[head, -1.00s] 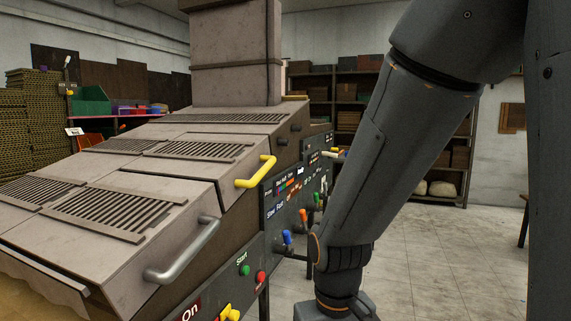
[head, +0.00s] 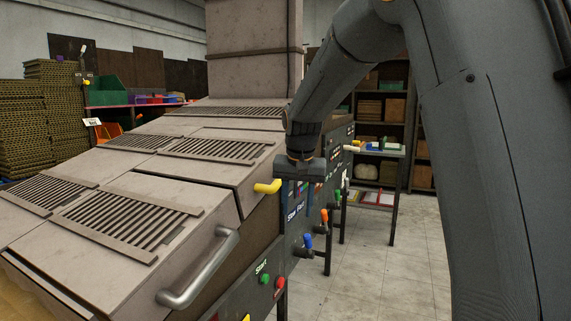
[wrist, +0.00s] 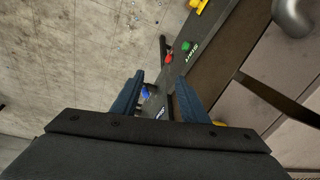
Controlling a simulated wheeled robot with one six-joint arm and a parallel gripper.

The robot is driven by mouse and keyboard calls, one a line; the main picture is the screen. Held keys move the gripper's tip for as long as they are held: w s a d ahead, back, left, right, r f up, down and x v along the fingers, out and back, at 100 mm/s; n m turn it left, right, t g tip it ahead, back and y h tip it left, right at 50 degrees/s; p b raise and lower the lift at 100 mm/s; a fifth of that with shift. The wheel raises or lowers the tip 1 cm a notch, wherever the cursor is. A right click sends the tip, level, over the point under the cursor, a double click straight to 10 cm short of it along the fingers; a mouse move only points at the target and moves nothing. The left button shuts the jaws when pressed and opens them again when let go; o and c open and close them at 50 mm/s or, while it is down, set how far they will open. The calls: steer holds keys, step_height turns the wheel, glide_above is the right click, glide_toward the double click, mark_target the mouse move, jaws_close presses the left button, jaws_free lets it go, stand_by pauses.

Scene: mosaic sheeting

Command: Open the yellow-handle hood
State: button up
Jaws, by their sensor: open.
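The yellow handle (head: 267,187) is on the right side of the middle hood (head: 205,173), which lies down in line with the sloped machine top. My gripper (head: 303,184) is just right of the handle in the head view and hides its far part. In the wrist view my gripper (wrist: 163,97) is open, with its two blue fingers apart and nothing visibly held. A small yellow patch beside the right finger there looks like part of the handle, mostly hidden by the gripper body. I cannot tell whether they touch.
The front hood has a grey metal handle (head: 199,270). The side control panel carries a green start button (head: 264,279), a red button (head: 280,282) and coloured levers, including a blue one (head: 308,241), below my gripper. Clear floor (head: 385,270) lies to the right.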

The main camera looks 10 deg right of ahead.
steer(key=w+r+m+t, duration=0.2)
steer(key=w+r+m, duration=0.1)
steer(key=w+r, duration=1)
steer(key=p+x, duration=0.2)
steer(key=x, duration=0.5)
steer(key=shift+a+f, duration=0.15)
steer(key=shift+f, duration=0.2)
jaws_close()
